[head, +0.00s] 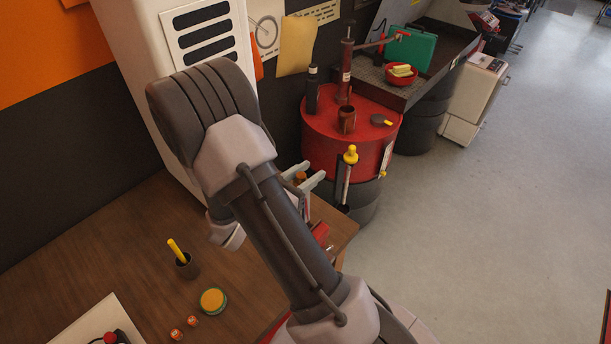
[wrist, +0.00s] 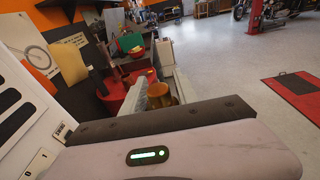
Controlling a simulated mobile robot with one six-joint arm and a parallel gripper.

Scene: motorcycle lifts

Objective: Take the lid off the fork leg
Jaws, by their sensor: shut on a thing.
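My gripper (head: 303,181) is out past the bench edge side, with its two pale fingers around an amber-brown, cap-like piece (head: 300,177), which looks like the lid. In the wrist view this amber piece (wrist: 160,95) sits between the fingers, and my gripper (wrist: 163,92) is shut on it. Below the fingers in the head view, a narrow grey-white upright part (head: 305,203) shows, perhaps the fork leg. A red part (head: 320,234) is lower down by the bench edge. My arm hides much of this area. I cannot tell whether the lid still touches the leg.
Open floor (head: 500,220) lies right.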

